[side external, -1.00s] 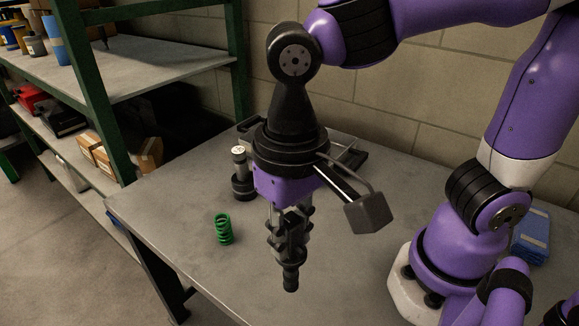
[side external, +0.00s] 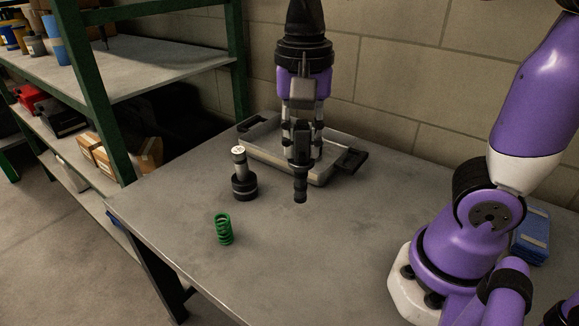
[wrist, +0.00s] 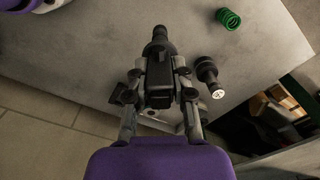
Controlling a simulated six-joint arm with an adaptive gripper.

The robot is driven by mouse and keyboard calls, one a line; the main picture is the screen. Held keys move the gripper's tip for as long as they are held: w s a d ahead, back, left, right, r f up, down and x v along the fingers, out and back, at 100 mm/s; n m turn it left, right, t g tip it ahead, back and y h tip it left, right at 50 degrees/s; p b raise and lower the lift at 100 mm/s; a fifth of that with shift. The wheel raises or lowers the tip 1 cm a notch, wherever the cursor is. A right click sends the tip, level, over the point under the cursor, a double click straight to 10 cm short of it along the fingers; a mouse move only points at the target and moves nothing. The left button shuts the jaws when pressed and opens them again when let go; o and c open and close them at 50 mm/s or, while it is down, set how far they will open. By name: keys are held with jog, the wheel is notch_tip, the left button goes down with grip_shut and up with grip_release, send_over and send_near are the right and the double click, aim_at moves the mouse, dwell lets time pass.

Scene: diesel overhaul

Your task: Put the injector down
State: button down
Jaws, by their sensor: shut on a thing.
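The injector (side external: 300,188) is a dark, stepped cylinder with a blocky upper body. My gripper (side external: 302,148) is shut on that upper body and holds the injector upright, nozzle end down. In the wrist view my gripper (wrist: 158,75) has a finger on each side of the injector (wrist: 159,46), whose narrow end points up in the picture.
A grey metal tray (side external: 330,176) with dark handles stands behind the injector. A black-based part with a silver top (side external: 240,172) stands left of it. A green spring (side external: 223,230) stands nearer the front-left table edge. The table's front middle is clear.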

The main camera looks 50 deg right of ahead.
jog(key=s+d+m, duration=0.1)
jog(key=d+m, duration=0.6)
jog(key=d, duration=1)
jog(key=s+d+f, duration=0.5)
jog(key=d+f, duration=0.6)
jog(key=d, duration=0.1)
jog(key=shift+s, duration=0.2)
jog(key=shift+f, duration=0.15)
jog(key=c, duration=0.7)
grip_release()
jog(key=shift+c, duration=0.2)
